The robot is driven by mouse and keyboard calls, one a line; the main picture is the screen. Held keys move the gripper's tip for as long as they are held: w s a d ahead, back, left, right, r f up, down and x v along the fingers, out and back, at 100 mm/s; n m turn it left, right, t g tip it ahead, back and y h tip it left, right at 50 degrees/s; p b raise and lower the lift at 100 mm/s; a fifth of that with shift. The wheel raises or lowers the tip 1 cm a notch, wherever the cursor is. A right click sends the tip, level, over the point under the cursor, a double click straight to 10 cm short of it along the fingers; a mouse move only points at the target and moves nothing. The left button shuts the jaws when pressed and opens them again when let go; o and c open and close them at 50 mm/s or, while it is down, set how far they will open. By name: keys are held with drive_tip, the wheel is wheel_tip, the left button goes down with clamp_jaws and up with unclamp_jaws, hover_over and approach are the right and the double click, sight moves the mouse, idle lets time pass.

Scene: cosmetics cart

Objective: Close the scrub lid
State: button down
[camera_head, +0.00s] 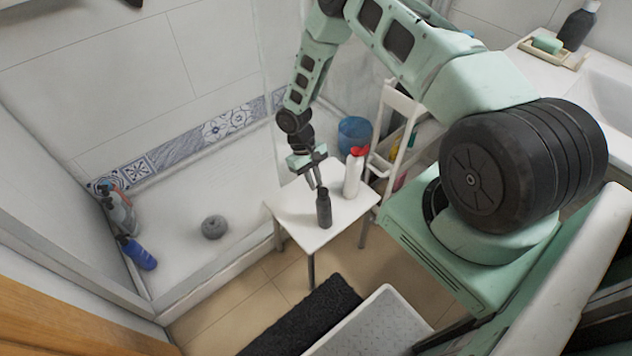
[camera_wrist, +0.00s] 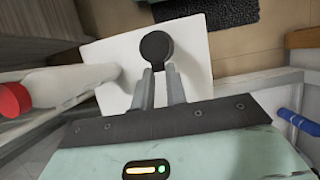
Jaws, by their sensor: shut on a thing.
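A dark grey bottle (camera_head: 323,208), which looks like the scrub, stands upright on a small white table (camera_head: 293,205). From above its top is a dark round disc (camera_wrist: 155,46) in the wrist view. My gripper (camera_head: 318,186) points down at the bottle's upper end. In the wrist view the two grey fingertips (camera_wrist: 159,70) meet the near edge of the round top, shut on it. Whether the lid is open or closed is too small to tell.
A white bottle with a red cap (camera_head: 354,172) stands on the table close to the right of the dark bottle, left in the wrist view (camera_wrist: 60,85). A blue bin (camera_head: 355,133) and a white shelf rack (camera_head: 392,140) are behind. The table's front left is clear.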

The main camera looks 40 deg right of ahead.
idle(0.3)
drive_tip(key=c, duration=1.2)
unclamp_jaws()
drive_tip(key=shift+o, duration=0.2)
drive_tip(key=shift+w+r, duration=0.1)
drive_tip(key=shift+r, duration=0.05)
drive_tip(key=b+v, duration=0.1)
drive_tip(key=v, duration=1.6)
drive_tip(key=shift+w+r, duration=0.1)
drive_tip(key=shift+c, duration=0.5)
